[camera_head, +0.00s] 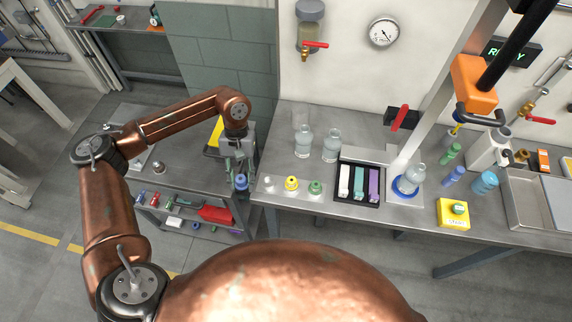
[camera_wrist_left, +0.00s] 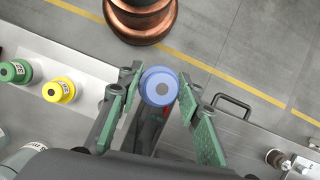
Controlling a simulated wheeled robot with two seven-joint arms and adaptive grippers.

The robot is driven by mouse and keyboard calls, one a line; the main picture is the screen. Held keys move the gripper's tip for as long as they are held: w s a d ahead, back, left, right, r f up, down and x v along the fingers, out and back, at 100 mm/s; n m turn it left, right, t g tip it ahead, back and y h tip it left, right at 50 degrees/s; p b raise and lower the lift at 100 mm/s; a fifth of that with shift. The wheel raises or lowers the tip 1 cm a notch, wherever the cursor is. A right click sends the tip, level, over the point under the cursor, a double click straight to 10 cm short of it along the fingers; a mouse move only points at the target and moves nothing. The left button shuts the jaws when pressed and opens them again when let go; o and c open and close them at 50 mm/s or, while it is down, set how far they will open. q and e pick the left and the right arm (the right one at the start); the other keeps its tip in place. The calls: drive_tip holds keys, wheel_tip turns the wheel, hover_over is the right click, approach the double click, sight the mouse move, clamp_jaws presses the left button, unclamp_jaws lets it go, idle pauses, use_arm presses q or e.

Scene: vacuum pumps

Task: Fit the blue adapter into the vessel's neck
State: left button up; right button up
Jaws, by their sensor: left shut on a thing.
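My left gripper (camera_head: 240,176) is shut on the blue adapter (camera_head: 241,183), near the left end of the wall bench. My right gripper is not in view.
A yellow adapter (camera_head: 291,184) and a green adapter (camera_head: 315,187) stand on the bench's front strip. Clear bottles (camera_head: 331,150) stand behind them. A black tray (camera_head: 344,198) with coloured blocks lies between these and the vessel. An upright post rises beside the vessel.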

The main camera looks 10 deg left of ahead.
use_arm(q)
drive_tip(key=w+d+n+t+h+p, duration=0.1)
drive_tip(key=w+d+n+t+p, duration=0.2)
drive_tip(key=n, duration=0.9)
drive_tip(key=w+d+f+n+t+h+p, duration=0.1)
drive_tip(key=w+d+n+t+p, duration=0.2)
drive_tip(key=n+p, duration=0.4)
drive_tip(key=w+n+t, duration=0.1)
drive_tip(key=n, duration=0.5)
drive_tip(key=shift+w+d+f+h, duration=0.15)
drive_tip(key=shift+w+d+h, duration=0.05)
drive_tip(key=shift+w+h, duration=0.15)
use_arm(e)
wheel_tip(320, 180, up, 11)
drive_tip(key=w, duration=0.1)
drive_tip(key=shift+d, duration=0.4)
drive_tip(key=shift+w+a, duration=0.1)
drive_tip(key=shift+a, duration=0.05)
use_arm(q)
wheel_tip(320, 180, down, 5)
drive_tip(key=b, duration=0.4)
drive_tip(key=shift+r+b, duration=0.2)
drive_tip(key=shift+b, duration=0.15)
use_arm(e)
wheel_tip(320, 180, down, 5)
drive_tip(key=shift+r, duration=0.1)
